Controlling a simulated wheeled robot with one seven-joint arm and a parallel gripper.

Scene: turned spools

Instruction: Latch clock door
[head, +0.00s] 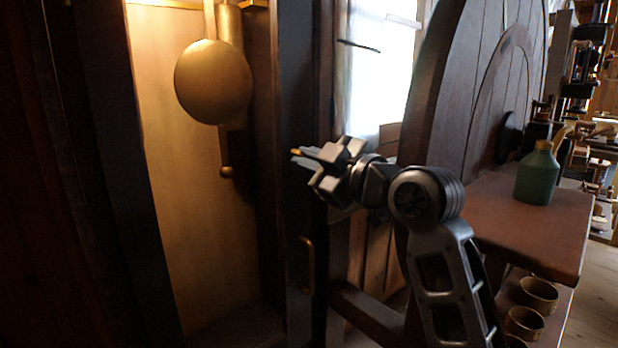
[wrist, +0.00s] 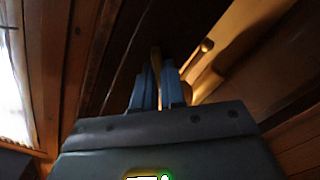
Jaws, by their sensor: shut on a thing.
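The tall clock case (head: 298,60) has dark wood framing. Its lit interior holds a round brass pendulum bob (head: 213,82). A brass pull handle (head: 308,265) is on the dark upright at the right, below my gripper. I cannot tell whether the door is fully closed. My gripper (head: 304,155) is level with that upright, its fingers pointing left. It is shut on a small brass piece (head: 296,152), apparently the latch. In the wrist view, the blue fingers (wrist: 158,88) close around the brass piece (wrist: 156,56). Their contact is partly hidden.
A large round wooden piece (head: 470,80) stands close to the right of my arm. A wooden bench (head: 500,215) holds a green bottle (head: 537,175), with several cups (head: 525,322) below. A bright window (head: 385,70) is behind my gripper.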

